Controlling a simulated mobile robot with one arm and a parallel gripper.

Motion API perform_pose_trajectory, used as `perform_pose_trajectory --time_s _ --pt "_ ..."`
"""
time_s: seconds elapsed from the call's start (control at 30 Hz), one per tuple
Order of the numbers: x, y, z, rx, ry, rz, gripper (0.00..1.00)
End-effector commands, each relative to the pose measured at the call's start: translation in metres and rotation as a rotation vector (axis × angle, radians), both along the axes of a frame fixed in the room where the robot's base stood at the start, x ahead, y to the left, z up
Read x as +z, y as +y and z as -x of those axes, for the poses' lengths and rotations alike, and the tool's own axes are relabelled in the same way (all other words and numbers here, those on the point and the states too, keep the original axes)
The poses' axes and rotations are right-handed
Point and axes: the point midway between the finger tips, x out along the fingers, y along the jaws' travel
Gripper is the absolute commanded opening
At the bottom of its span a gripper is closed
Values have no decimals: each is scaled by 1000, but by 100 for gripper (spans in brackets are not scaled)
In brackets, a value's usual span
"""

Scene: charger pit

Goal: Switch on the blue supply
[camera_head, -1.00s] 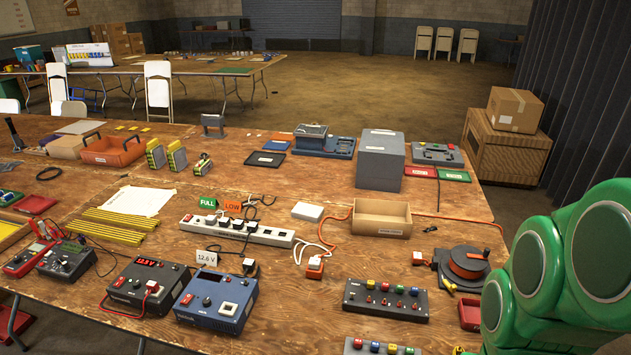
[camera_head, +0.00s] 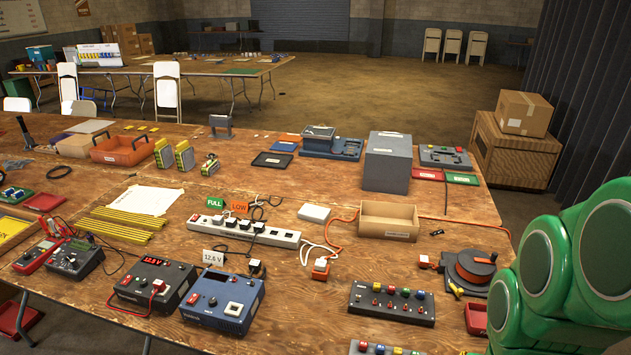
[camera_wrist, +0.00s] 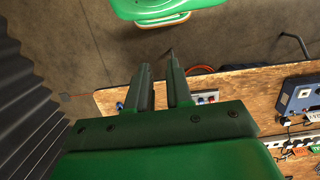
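The blue supply (camera_head: 205,322) stands at the front of the wooden table in the head view, left of centre. Its top has a dark display, a white square part and a small red part. It also shows at the right edge of the wrist view (camera_wrist: 299,94). My gripper (camera_wrist: 159,64) shows in the wrist view with two dark fingers apart and nothing seen between them. It is well away from the blue supply, over the table edge and floor. The head view shows only my green arm at the right, not the fingers.
A dark supply (camera_head: 137,293) with a lit red display stands left of the blue one. A button panel (camera_head: 392,305) and cable reel (camera_head: 469,268) are to the right.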

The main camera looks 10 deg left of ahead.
Motion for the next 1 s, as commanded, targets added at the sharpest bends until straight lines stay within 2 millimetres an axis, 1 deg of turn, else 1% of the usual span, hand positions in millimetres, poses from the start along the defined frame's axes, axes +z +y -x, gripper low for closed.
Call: perform_pose_trajectory --time_s 0.03,0.1,0.13,0.4,0.57,0.77,1.0 --pt "1 1 -5 8 1 0 12" --pt "5 3 -14 24 -1 -2 1" --pt "7 4 -18 31 -3 -3 0" --pt "24 20 -66 120 -8 -10 0" --pt "31 32 -94 175 -9 -14 0" --pt "38 50 -129 244 -15 -19 0" --pt "45 77 -169 329 -18 -26 0"
